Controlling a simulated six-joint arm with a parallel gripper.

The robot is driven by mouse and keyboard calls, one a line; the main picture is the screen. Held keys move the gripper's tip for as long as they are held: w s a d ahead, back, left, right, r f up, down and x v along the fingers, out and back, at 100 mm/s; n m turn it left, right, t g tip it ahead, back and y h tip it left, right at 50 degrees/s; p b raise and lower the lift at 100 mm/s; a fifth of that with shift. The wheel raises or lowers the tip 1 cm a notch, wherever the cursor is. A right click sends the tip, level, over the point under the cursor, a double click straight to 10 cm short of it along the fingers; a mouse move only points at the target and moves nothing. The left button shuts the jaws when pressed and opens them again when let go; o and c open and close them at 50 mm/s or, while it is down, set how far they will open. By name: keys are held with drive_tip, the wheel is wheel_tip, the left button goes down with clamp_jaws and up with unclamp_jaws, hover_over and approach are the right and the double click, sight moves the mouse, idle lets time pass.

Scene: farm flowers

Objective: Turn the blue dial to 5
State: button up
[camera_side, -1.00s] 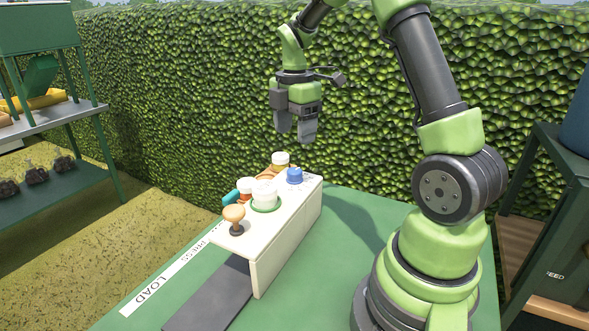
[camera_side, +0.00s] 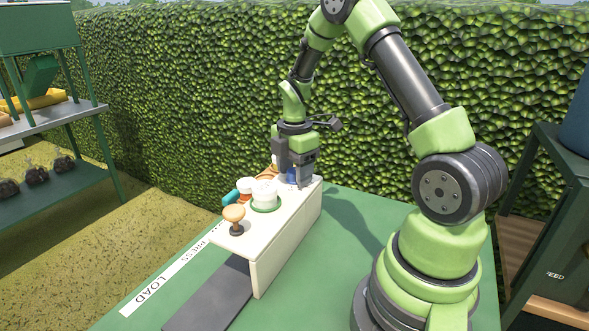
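The blue dial (camera_side: 291,177) sits at the far end of the cream control panel (camera_side: 285,222). Only a small part of it shows, behind and between the fingers. My gripper (camera_side: 293,180) points down at the dial, with one finger on either side of it in this view. The fingers look apart, but I cannot tell whether they touch the dial. The dial's number markings are hidden or too small to read.
On the panel stand a white knob (camera_side: 264,193) on a green ring and a tan mushroom-shaped knob (camera_side: 234,216). A white-topped item (camera_side: 245,187) and a teal item (camera_side: 230,197) are beyond the panel. The green table (camera_side: 350,230) is clear right of the panel. A hedge stands behind.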

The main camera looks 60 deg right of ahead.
drive_tip(key=c, duration=0.7)
drive_tip(key=shift+o, duration=0.2)
